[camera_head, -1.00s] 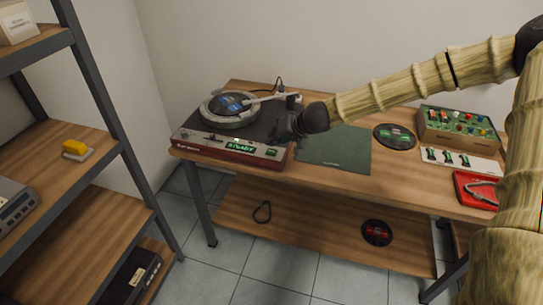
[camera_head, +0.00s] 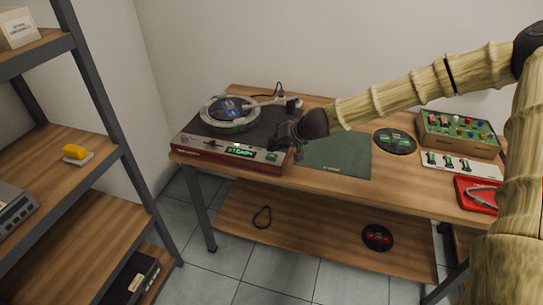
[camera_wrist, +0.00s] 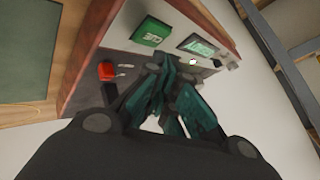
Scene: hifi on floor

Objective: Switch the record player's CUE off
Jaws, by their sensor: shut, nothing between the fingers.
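The record player (camera_head: 203,143), with a dark top and a reddish front, stands on the left of the workbench. It carries a round platter (camera_head: 229,112) with a blue-labelled disc and a light tonearm. Its front has a lit green display (camera_head: 239,151) and a small green button (camera_head: 272,157). My gripper (camera_head: 276,138) is shut and empty over the player's right end, close to the deck. The wrist view shows the fingers (camera_wrist: 170,70) close to the deck, with the green button (camera_wrist: 150,32), the display (camera_wrist: 198,46) and a red knob or cap (camera_wrist: 106,70). I cannot read which control is CUE.
A green mat (camera_head: 338,157) lies right of the player. Beyond it are a black disc (camera_head: 395,142), a box with coloured knobs (camera_head: 458,133) and a red tray (camera_head: 474,200). A shelf rack (camera_head: 105,110) stands at the left. A wall is behind the bench.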

